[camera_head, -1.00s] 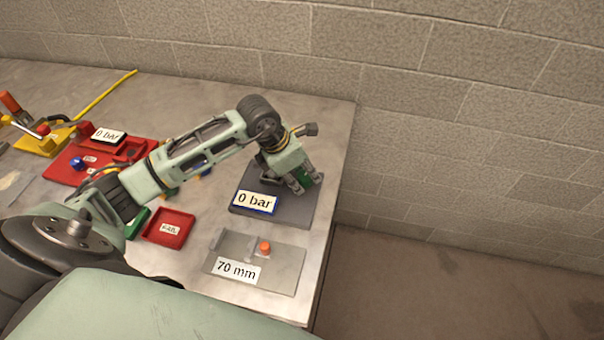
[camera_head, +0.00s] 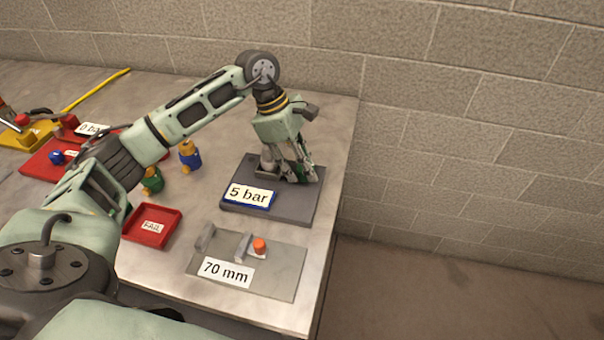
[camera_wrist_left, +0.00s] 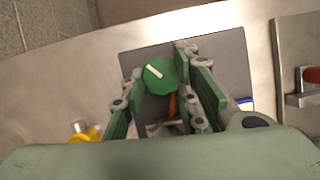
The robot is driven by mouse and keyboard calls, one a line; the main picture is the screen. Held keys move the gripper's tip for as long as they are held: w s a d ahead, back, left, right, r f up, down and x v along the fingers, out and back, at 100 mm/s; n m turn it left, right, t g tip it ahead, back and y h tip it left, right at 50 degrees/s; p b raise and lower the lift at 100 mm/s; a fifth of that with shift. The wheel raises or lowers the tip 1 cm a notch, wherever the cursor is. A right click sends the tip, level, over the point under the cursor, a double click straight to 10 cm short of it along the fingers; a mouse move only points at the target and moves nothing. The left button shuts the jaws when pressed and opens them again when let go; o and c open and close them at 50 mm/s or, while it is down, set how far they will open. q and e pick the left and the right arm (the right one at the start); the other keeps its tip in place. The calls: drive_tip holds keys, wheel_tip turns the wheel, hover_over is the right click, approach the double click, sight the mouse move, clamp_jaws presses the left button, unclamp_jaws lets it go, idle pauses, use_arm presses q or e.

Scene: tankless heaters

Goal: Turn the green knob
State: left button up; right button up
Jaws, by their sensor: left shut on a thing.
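The green knob (camera_wrist_left: 160,76) is round with a white pointer line, and sits on a dark grey plate (camera_head: 290,206) at the table's right end. My left gripper (camera_head: 302,176) reaches down to the plate in the head view, where its fingers largely hide the knob. In the left wrist view the left gripper (camera_wrist_left: 158,82) has its fingers on both sides of the knob and is shut on it. The pointer line slants toward the upper left there. A display on the plate's front (camera_head: 248,196) reads "5 bar". My right gripper is not in view.
In front lies a grey plate (camera_head: 280,280) with an orange button and a "70 mm" label. A red FAIL tray (camera_head: 174,222), a green figure and a blue-yellow figure (camera_head: 189,156) stand left. A block wall is behind; the table edge is close on the right.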

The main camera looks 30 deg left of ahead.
use_arm(q)
drive_tip(key=shift+w+a+r+m+g+b, duration=0.15)
drive_tip(key=shift+w+m+b, duration=0.1)
drive_tip(key=shift+m+b, duration=0.3)
drive_tip(key=shift+w+d+r+m+g+b, duration=0.1)
drive_tip(key=shift+w+m+g+b, duration=0.2)
drive_tip(key=shift+m, duration=0.35)
drive_tip(key=shift+s+m, duration=0.1)
drive_tip(key=shift+m, duration=0.2)
drive_tip(key=shift+b, duration=0.3)
drive_tip(key=o, duration=0.9)
drive_tip(key=shift+o, duration=0.3)
drive_tip(key=shift+f, duration=0.15)
